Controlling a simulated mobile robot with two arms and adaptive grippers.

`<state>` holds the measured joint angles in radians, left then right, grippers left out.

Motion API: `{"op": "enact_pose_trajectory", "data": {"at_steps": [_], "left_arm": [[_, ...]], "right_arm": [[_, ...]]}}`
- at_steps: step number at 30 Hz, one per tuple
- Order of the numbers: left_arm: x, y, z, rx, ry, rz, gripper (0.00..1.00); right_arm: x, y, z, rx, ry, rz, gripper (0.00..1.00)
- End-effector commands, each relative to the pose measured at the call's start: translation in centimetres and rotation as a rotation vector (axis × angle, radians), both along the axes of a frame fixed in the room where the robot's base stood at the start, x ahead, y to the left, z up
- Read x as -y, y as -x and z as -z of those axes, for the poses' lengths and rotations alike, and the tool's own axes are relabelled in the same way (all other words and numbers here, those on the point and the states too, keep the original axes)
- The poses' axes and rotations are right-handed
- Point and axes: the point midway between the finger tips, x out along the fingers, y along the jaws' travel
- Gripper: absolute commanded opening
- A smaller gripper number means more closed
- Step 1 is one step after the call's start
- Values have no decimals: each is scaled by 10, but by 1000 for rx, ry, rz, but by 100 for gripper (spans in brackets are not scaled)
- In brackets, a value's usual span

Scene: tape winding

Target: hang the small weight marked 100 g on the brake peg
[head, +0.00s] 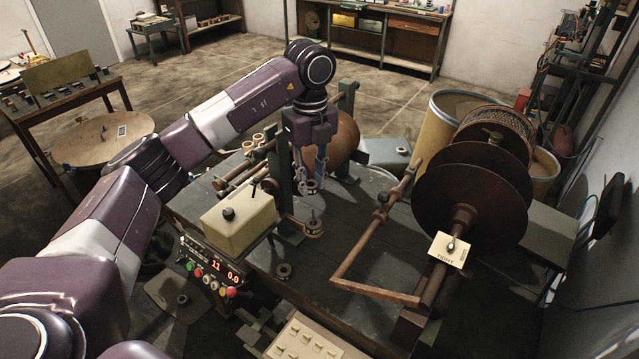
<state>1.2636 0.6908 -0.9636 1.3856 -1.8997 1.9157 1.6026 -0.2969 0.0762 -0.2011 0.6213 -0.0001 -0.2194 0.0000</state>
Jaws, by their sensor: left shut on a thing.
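My left gripper (312,178) points down above the middle of the dark bench, shut on a small dark ring-shaped weight (312,188). Its mark is too small to read, so I cannot tell whether it says 100 g. Just below it, a small round metal piece with a thin upright stem (313,228) sits at the end of a bar; I cannot tell whether this is the brake peg or a weight on it. The held weight appears apart from it. Another small dark ring-shaped weight (283,271) lies on the bench top. My right gripper is out of view.
A cream box (239,225) and a control panel with red digits (212,277) stand at the bench's left front. A rusty bent arm (365,288) and large brown reel discs (472,198) stand at right. A green upright post (283,180) is close left of my gripper.

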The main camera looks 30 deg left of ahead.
Motion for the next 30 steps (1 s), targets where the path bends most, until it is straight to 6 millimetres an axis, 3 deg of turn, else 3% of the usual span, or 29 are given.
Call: {"op": "enact_pose_trajectory", "data": {"at_steps": [5,18,30], "left_arm": [[1,0,9,1,1,1,0],[1,0,31,0,0,1,0],[1,0,51,1,1,1,0]], "right_arm": [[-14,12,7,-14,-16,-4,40],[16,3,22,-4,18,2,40],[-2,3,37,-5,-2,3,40]]}}
